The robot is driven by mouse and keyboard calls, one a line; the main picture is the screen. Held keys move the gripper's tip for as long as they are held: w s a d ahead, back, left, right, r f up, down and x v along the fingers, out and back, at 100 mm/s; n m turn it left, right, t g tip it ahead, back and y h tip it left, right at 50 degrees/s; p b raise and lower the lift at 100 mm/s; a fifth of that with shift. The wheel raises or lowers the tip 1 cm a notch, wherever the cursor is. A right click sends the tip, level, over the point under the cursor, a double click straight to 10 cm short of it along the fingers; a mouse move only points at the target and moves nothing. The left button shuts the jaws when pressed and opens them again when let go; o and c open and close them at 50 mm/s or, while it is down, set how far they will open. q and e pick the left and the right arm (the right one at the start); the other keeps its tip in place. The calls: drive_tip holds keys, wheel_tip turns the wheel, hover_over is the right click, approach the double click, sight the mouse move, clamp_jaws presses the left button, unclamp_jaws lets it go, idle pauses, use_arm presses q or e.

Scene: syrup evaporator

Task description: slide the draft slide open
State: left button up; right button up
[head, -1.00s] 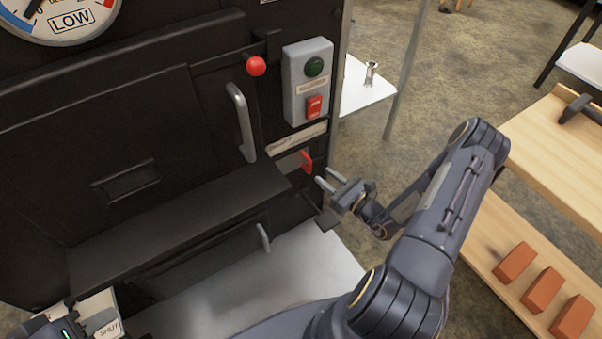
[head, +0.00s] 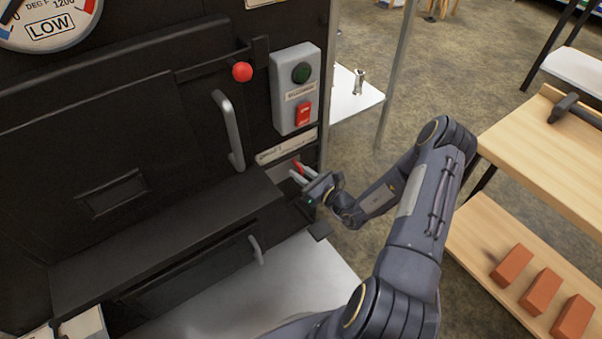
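The draft slide (head: 298,166) shows as a small red tab at the right end of a grey plate, below a white label on the black evaporator front. My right gripper (head: 297,173) is at the tab, its two fingers apart and pointing left. The tab shows beside and partly behind the fingers; I cannot tell whether they touch it. The fingers hide part of the tab and plate.
A grey door handle (head: 229,130), a red ball knob (head: 242,72) and a switch box (head: 295,88) are close above the slide. A black ledge (head: 170,240) juts out to the left. A wooden shelf with bricks (head: 541,291) stands at right.

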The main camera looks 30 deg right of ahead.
clamp_jaws()
drive_tip(key=shift+a+r, duration=0.1)
drive_tip(key=shift+a, duration=0.1)
drive_tip(key=shift+s+a+p, duration=0.1)
drive_tip(key=shift+a+p, duration=0.4)
drive_tip(key=shift+a, duration=0.3)
use_arm(q)
drive_tip(key=shift+a+r, duration=0.4)
drive_tip(key=shift+r, duration=0.05)
use_arm(e)
drive_tip(key=shift+o, duration=1.2)
unclamp_jaws()
use_arm(q)
drive_tip(key=shift+a, duration=0.1)
